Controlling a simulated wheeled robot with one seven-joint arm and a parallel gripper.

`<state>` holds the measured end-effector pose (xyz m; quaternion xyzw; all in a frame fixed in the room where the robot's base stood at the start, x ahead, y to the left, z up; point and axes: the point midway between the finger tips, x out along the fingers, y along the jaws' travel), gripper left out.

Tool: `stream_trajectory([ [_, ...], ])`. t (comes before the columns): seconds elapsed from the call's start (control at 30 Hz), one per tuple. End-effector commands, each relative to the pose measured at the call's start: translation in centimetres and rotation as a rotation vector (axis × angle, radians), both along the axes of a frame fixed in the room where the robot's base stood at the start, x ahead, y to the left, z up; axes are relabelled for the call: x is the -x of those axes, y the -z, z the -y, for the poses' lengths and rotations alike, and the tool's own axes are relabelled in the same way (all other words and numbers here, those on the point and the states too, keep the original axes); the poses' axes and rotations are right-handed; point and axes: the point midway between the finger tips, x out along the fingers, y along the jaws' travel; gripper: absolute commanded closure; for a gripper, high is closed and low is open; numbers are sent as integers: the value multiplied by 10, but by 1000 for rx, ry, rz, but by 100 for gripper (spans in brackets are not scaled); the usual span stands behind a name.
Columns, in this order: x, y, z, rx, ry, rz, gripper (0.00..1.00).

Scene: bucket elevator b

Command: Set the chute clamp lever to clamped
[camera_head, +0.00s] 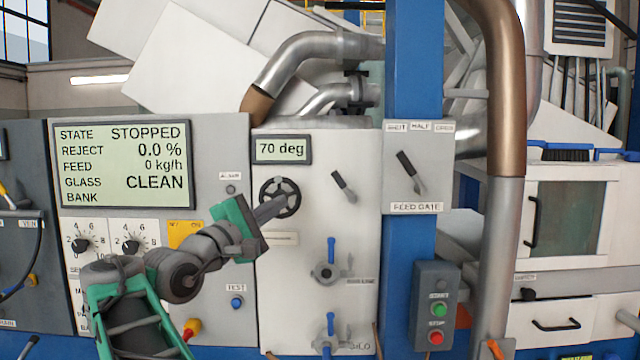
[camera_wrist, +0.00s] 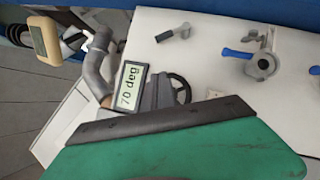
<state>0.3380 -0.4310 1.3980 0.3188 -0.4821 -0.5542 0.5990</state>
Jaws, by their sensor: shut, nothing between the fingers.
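A dark lever (camera_head: 344,185) with no readable label is on the white panel, right of a black handwheel (camera_head: 280,197); it is probably the chute clamp lever. It slants, its grip end up and left. In the wrist view the lever (camera_wrist: 173,33) shows at top centre, apart from my fingers. My gripper (camera_head: 279,203) is shut and empty, its fingertips in front of the handwheel; I cannot tell whether they touch it. In the wrist view my gripper (camera_wrist: 163,92) hides part of the handwheel (camera_wrist: 180,88). The lever's clamped mark cannot be read.
A display (camera_head: 282,149) above the handwheel reads 70 deg. The feed gate lever (camera_head: 408,170) is on a blue post to the right. Two valves with blue handles (camera_head: 331,250) sit below the dark lever. Start and stop buttons (camera_head: 437,322) are lower right. Pipes cross above.

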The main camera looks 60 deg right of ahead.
Motion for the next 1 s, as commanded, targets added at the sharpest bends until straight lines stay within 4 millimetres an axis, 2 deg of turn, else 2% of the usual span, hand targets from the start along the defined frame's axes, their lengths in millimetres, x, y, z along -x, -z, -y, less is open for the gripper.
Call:
stream_trajectory([
  [0.37,2,-3,6,1,6,-4,100],
  [0.47,4,-7,19,1,7,-4,100],
  [0.83,10,-26,97,0,6,-4,100],
  [1.0,29,-36,113,1,4,-3,100],
])
